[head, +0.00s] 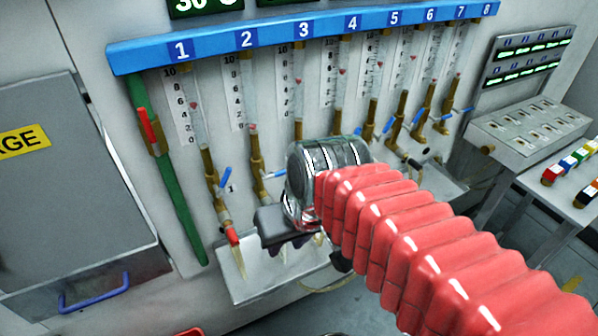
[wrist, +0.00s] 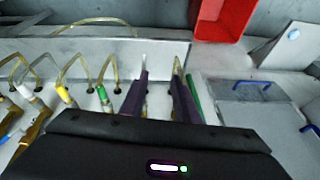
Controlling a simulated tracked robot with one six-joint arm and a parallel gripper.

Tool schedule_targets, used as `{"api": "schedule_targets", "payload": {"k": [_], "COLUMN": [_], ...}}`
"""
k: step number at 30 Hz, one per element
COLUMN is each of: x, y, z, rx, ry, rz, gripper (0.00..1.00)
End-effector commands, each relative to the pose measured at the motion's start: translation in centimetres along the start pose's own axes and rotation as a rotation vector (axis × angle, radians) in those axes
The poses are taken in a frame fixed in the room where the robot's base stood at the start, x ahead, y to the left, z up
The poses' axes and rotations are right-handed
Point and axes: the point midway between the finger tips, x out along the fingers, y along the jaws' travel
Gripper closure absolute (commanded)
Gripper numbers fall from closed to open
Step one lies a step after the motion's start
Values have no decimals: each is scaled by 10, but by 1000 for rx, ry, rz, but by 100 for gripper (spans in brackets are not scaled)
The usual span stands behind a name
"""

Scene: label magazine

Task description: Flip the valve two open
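Valve two (head: 258,170) is the brass valve under the number 2 label (head: 247,39). Its blue handle (head: 273,174) points right, close to level. The lower part of its line is hidden behind my gripper. My gripper (head: 285,246) is in front of and below valve two, with its dark fingers over the metal tray. In the wrist view my gripper (wrist: 160,80) has its two purple-dark fingers apart, with a gap between them and nothing clearly held. Whether a finger touches a tube or valve there I cannot tell.
Valve one (head: 211,172) stands left, its blue handle (head: 225,176) tilted upward and its nozzle red. A green pipe (head: 178,200) with a red lever is further left. The metal tray (head: 240,290) lies below. A red bin (wrist: 225,18) shows in the wrist view.

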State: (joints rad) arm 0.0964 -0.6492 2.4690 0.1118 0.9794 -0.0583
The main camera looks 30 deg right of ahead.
Motion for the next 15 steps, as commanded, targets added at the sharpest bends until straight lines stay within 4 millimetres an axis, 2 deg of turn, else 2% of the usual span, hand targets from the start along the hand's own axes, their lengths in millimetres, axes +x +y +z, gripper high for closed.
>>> {"api": "schedule_targets", "payload": {"k": [7,15], "x": [18,28], "y": [10,18], "z": [5,-1], "rx": [153,315], "ry": [-163,-274], "rz": [-117,-297], "gripper": [71,71]}}
